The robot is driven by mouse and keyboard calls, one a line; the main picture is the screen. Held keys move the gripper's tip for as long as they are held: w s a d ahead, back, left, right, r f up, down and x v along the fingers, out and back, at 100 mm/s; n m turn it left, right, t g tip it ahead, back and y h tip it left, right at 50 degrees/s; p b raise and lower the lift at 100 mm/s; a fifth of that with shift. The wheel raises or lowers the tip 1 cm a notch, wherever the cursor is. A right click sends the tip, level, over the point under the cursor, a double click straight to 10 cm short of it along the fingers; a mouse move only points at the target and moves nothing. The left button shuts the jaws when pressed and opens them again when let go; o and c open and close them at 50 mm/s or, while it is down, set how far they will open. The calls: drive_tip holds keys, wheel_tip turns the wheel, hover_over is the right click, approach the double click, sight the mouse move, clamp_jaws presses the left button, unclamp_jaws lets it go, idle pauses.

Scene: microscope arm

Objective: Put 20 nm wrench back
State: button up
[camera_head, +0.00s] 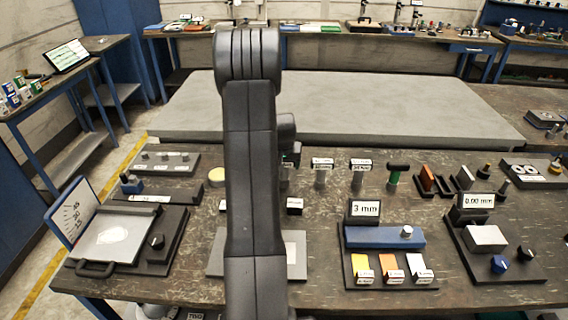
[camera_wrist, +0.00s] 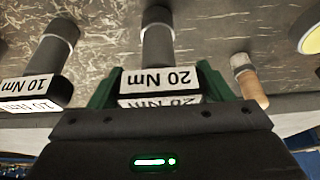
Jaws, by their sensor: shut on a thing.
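My gripper (camera_wrist: 157,72) is shut on the 20 Nm wrench (camera_wrist: 157,38), with a green finger on each side of its labelled block. The wrench's dark round shaft points away from the gripper. In the head view my arm hides most of the gripper and the held wrench. The 10 Nm wrench (camera_wrist: 52,45) is beside it, apart from the fingers.
A small wooden-handled tool (camera_wrist: 248,80) and a yellow disc (camera_wrist: 312,30) lie on the other side. A 3 mm display (camera_head: 365,209) and blue block (camera_head: 383,238) stand nearer. A grey slab (camera_head: 400,110) lies behind.

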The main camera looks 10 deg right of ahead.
drive_tip(key=shift+f, duration=0.2)
drive_tip(key=o, duration=1.3)
drive_tip(key=shift+c, duration=0.2)
drive_tip(key=shift+r, duration=0.25)
drive_tip(key=b+v, duration=0.1)
drive_tip(key=v, duration=1)
drive_tip(key=shift+s+r, duration=0.2)
drive_tip(key=shift+r, duration=0.1)
drive_tip(key=shift+a, duration=0.1)
